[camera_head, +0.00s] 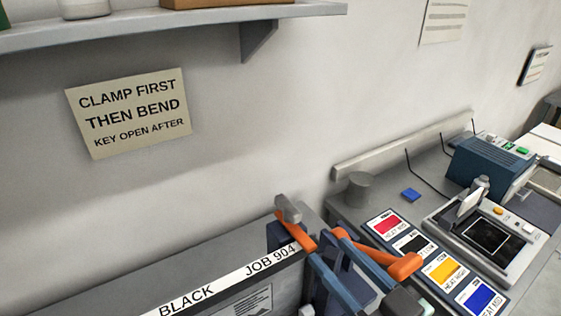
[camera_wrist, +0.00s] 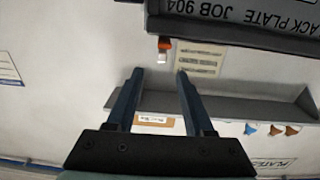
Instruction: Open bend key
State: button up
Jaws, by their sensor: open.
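A small orange lever with a grey grip (camera_head: 289,210) stands at the right end of the labelled dark unit. It also shows in the wrist view as an orange piece with a pale tip (camera_wrist: 163,45), just beyond my fingertips. A second, larger orange handle (camera_head: 400,265) lies to its right; I cannot tell which one is the bend key. My gripper (camera_wrist: 159,73) has its two blue fingers apart with nothing between them. In the head view my gripper (camera_head: 325,248) is beside the small lever, partly overlapping the larger handle.
The unit's front reads BLACK and JOB 904 (camera_head: 220,280). A wall sign (camera_head: 130,112) says clamp first, then bend, key open after. A shelf (camera_head: 180,27) hangs above. The right bench holds ink cards (camera_head: 445,270), a cup (camera_head: 360,190) and a blue machine (camera_head: 490,165).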

aim_at(292, 209)
jog(key=shift+s+a+r+p, duration=0.1)
jog(key=shift+r+p, duration=0.25)
jog(key=shift+r, duration=0.1)
jog(key=p+x, duration=0.4)
jog(key=x, duration=0.7)
jog(key=shift+a+r+p, duration=0.2)
jog(key=shift+p, duration=0.15)
jog(key=shift+w+a+f, duration=0.2)
jog(key=shift+w+a, duration=0.2)
jog(key=shift+w, duration=0.25)
jog(key=shift+c, duration=0.3)
grip_shut()
